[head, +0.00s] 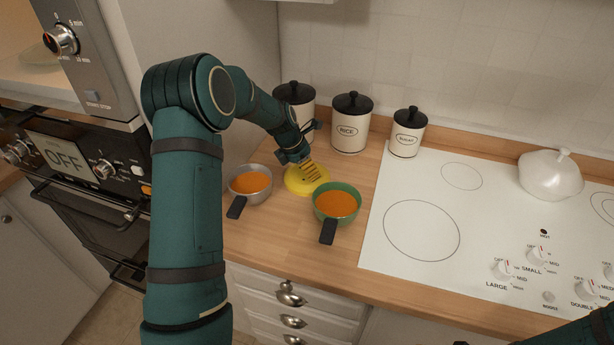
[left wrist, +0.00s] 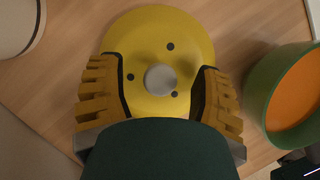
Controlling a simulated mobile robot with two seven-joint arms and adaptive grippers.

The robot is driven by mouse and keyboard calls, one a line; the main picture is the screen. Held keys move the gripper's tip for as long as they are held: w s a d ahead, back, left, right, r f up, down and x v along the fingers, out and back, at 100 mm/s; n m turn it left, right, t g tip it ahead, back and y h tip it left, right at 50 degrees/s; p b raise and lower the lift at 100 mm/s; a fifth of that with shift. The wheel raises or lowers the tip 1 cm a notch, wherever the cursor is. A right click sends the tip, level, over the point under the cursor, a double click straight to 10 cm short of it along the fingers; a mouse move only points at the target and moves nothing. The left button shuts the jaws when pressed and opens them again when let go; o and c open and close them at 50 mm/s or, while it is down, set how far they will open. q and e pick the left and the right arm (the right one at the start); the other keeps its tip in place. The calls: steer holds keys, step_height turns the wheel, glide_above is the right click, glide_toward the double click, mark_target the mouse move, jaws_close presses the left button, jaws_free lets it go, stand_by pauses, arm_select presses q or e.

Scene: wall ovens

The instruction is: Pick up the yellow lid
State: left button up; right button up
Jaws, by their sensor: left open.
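The yellow lid (head: 297,184) lies on the wooden counter between two small pots. In the left wrist view the lid (left wrist: 160,35) is a round disc with a grey knob (left wrist: 160,79) and several dark holes. My left gripper (head: 311,172) is directly above the lid. In the left wrist view its yellow ridged fingers (left wrist: 160,95) are apart, one on each side of the knob, with a gap to it. Whether the fingertips touch the lid cannot be told. My right gripper is not in view; only part of my right arm shows at the lower right corner.
A green pot (head: 350,188) with orange soup stands close to the right of the lid. A grey pot (head: 246,199) with orange soup stands to its left. Canisters (head: 349,137) line the wall behind. A white hob (head: 378,253) with a white pot (head: 550,178) is at right.

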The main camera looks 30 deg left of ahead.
arm_select(q)
steer(key=shift+w+f, duration=0.1)
steer(key=shift+f, duration=0.1)
jaws_close()
steer(key=shift+r, duration=0.1)
